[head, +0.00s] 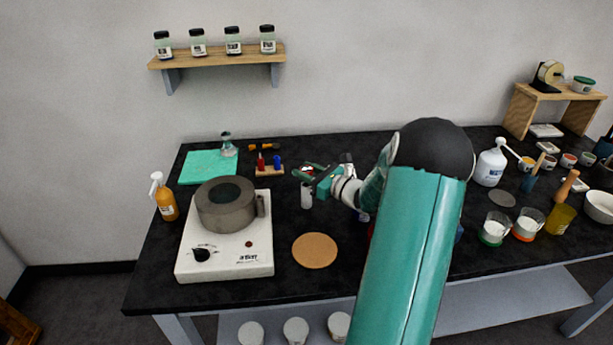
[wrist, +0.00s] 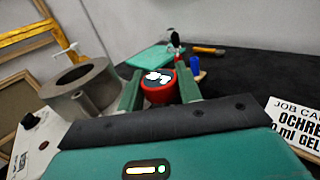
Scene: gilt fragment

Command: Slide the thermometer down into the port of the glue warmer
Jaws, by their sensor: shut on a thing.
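The glue warmer (head: 225,245) is a white box with a black knob and a thick grey ring-shaped pot on top. A small grey upright tube, which looks like the port (head: 261,205), stands at the pot's right side. The warmer's pot (wrist: 80,85) also shows at the left in the wrist view. My gripper (head: 309,174) is to the right of the warmer and apart from it. In the wrist view my gripper (wrist: 158,78) is shut on the thermometer (wrist: 159,92), which shows a red round head with a dark-and-white face. Its stem is hidden.
A grey cylinder (head: 307,196) stands just below my gripper. A cork disc (head: 315,250) lies right of the warmer. A wooden block with red and blue items (head: 269,169) stands behind. An orange bottle (head: 166,202) is left of the warmer. A job card (wrist: 294,130) shows at right.

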